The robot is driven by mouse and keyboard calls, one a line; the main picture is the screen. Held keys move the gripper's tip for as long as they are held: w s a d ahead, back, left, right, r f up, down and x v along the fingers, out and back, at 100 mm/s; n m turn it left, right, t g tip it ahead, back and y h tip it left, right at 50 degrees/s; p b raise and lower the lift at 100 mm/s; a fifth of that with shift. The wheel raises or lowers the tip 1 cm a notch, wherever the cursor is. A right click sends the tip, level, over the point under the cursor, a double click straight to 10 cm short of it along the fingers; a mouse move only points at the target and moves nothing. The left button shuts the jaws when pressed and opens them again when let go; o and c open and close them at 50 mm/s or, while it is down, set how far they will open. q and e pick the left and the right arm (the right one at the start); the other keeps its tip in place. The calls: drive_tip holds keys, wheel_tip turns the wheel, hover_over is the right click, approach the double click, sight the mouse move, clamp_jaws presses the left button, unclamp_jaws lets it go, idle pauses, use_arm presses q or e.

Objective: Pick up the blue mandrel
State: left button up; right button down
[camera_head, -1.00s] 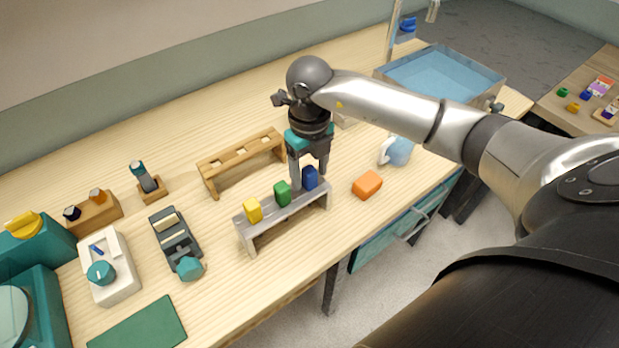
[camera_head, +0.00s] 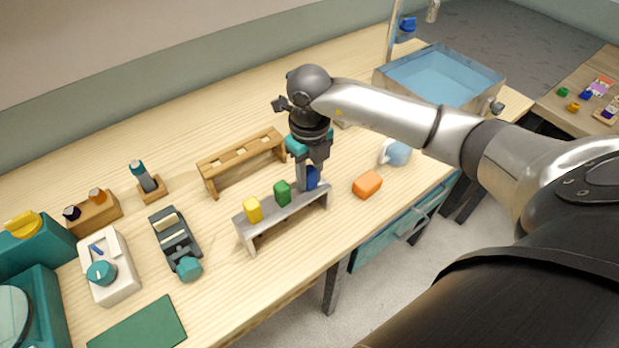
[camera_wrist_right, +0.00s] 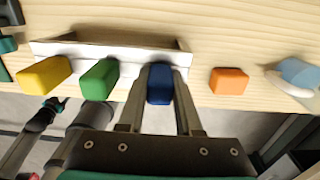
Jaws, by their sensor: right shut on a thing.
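The blue mandrel (camera_head: 312,178) stands at the right end of the grey metal rack (camera_head: 285,213). It also shows in the right wrist view (camera_wrist_right: 160,84), between the two fingers. My right gripper (camera_head: 307,178) points down over the rack's right end and is shut on the blue mandrel. A green mandrel (camera_head: 283,193) and a yellow mandrel (camera_head: 253,210) stand in the same rack to its left. I cannot tell whether the blue mandrel has left its slot. My left gripper is not in view.
An orange block (camera_head: 367,184) lies just right of the rack, with a pale blue jug (camera_head: 396,152) beyond it. An empty wooden rack (camera_head: 242,160) stands behind. A water tank (camera_head: 440,78) is at the back right. Bare table lies between the racks.

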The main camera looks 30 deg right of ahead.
idle(0.4)
use_arm(q)
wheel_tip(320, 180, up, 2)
drive_tip(key=shift+p, duration=1)
use_arm(e)
wheel_tip(320, 180, up, 20)
